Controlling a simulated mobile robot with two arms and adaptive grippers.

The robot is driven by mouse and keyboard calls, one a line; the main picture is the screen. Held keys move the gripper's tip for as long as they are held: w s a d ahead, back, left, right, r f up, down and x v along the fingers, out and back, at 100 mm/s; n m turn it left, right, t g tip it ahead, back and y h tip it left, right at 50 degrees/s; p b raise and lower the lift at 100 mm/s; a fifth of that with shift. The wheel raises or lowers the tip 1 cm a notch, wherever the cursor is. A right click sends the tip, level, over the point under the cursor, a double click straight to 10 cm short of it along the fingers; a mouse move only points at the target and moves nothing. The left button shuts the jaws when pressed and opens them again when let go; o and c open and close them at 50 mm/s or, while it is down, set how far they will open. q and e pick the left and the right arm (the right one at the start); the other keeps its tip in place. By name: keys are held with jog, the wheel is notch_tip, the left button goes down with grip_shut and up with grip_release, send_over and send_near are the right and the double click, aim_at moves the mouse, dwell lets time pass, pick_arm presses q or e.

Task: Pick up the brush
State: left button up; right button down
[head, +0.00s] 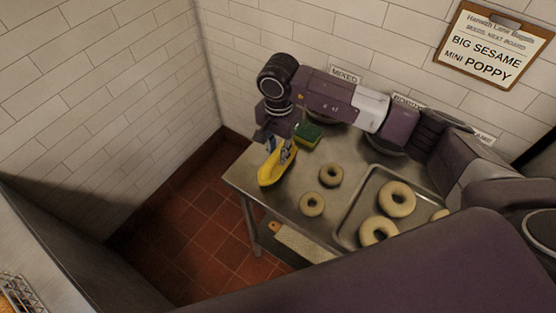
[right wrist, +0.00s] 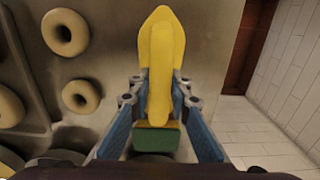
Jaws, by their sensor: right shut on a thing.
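The yellow brush (head: 269,176) is at the left end of the steel table, with a pointed body and a raised handle. My right gripper (head: 280,150) reaches down over it. In the right wrist view the brush (right wrist: 160,50) points away from me, and the blue fingers of my right gripper (right wrist: 160,98) are shut on its handle from both sides. I cannot tell whether the brush touches the table. My left gripper is not in view.
A green and yellow sponge (head: 308,134) lies close behind the gripper. Two small bagels (head: 330,175) lie on the table (head: 290,201), right of the brush. A tray (head: 345,222) holds larger bagels. Labelled bowls stand behind, partly hidden by my arm. A wall sign (head: 488,46) hangs above.

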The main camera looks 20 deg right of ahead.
jog(key=shift+r, duration=0.15)
jog(key=shift+r+b, duration=0.3)
jog(key=shift+r, duration=0.3)
notch_tip(320, 180, up, 19)
jog(key=b, duration=0.4)
jog(key=shift+f, duration=0.2)
